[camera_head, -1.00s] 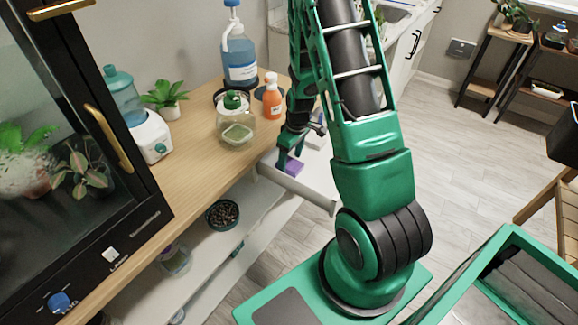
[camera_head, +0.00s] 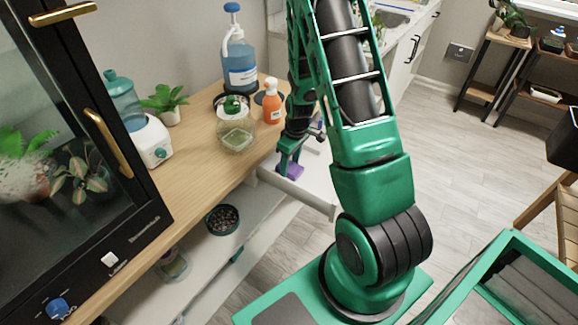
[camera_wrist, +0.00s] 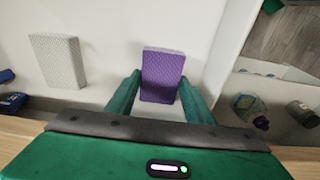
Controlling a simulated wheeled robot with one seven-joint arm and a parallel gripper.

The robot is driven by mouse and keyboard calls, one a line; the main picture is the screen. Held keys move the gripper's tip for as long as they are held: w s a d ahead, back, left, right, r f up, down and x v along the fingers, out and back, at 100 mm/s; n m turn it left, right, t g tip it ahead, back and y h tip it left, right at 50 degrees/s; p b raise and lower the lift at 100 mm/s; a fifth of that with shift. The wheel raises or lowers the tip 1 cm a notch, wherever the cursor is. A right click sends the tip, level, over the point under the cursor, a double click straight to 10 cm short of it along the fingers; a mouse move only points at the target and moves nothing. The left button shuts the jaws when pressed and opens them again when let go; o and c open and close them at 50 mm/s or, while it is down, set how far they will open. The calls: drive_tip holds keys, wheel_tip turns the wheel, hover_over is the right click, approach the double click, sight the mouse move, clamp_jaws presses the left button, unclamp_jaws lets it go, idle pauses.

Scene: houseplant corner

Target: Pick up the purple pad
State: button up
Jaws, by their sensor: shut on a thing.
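The purple pad (camera_wrist: 162,76) is a textured block between the two green fingers of my gripper (camera_wrist: 160,92) in the wrist view. The fingers are shut on it, one on each side. In the head view the purple pad (camera_head: 292,171) shows small below my gripper (camera_head: 287,163), partly hidden by the fingers. It is inside an open white drawer (camera_head: 297,193) under the wooden counter. Whether the pad touches the drawer floor I cannot tell.
A light grey pad (camera_wrist: 58,61) lies to the left in the drawer. On the counter (camera_head: 190,165) stand an orange spray bottle (camera_head: 271,103), a blue pump bottle (camera_head: 239,66) and a jar (camera_head: 236,130). A bowl of pebbles (camera_head: 222,219) sits on the shelf below.

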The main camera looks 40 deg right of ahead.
sight(290, 167)
wheel_tip(290, 167, up, 18)
drive_tip(key=shift+f, duration=0.2)
idle(0.4)
